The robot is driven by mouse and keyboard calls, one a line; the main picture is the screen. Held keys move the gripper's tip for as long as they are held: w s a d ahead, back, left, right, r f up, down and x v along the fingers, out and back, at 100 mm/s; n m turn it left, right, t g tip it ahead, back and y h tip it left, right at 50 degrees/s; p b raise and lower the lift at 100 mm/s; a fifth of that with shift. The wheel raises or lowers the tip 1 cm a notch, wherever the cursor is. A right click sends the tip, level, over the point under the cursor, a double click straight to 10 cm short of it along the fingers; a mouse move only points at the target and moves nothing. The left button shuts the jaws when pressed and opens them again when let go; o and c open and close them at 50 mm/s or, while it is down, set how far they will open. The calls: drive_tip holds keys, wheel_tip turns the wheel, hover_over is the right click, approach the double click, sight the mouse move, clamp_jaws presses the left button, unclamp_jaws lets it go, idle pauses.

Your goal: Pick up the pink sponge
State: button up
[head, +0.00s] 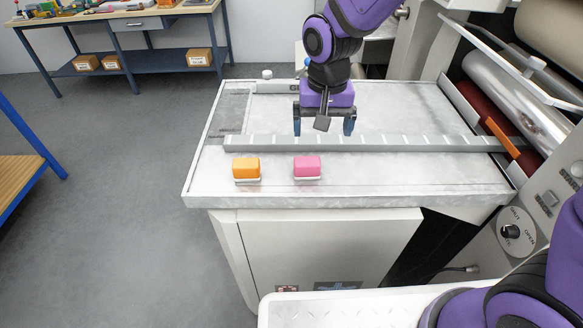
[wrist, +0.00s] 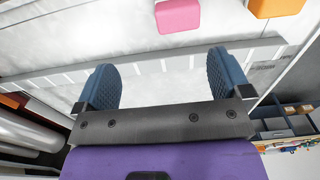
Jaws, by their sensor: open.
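The pink sponge (head: 307,166) lies on the front part of the metal table, to the right of an orange sponge (head: 246,168). Both have a pale underside. The pink sponge also shows at the top of the wrist view (wrist: 178,15), beyond my fingertips. My gripper (head: 324,128) hangs over the table behind the grey bar, with its blue fingers apart and nothing between them. In the wrist view my gripper's fingers (wrist: 162,82) are spread wide, and the sponge is apart from them.
A low notched grey bar (head: 370,143) runs across the metal table (head: 420,185) between my gripper and the sponges. A machine with rollers (head: 505,90) stands on the right with an orange handle (head: 503,138). A workbench (head: 115,20) stands at the back left.

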sight(307, 160)
drive_tip(key=shift+a+f, duration=0.9)
drive_tip(key=shift+a, duration=0.2)
wheel_tip(307, 160, down, 4)
drive_tip(key=shift+a+f, duration=0.15)
drive_tip(key=shift+f, duration=0.05)
drive_tip(key=shift+w+f, duration=0.2)
drive_tip(key=shift+f, duration=3)
drive_tip(key=c, duration=1)
drive_tip(key=shift+a+r, duration=0.1)
drive_tip(key=shift+r, duration=0.05)
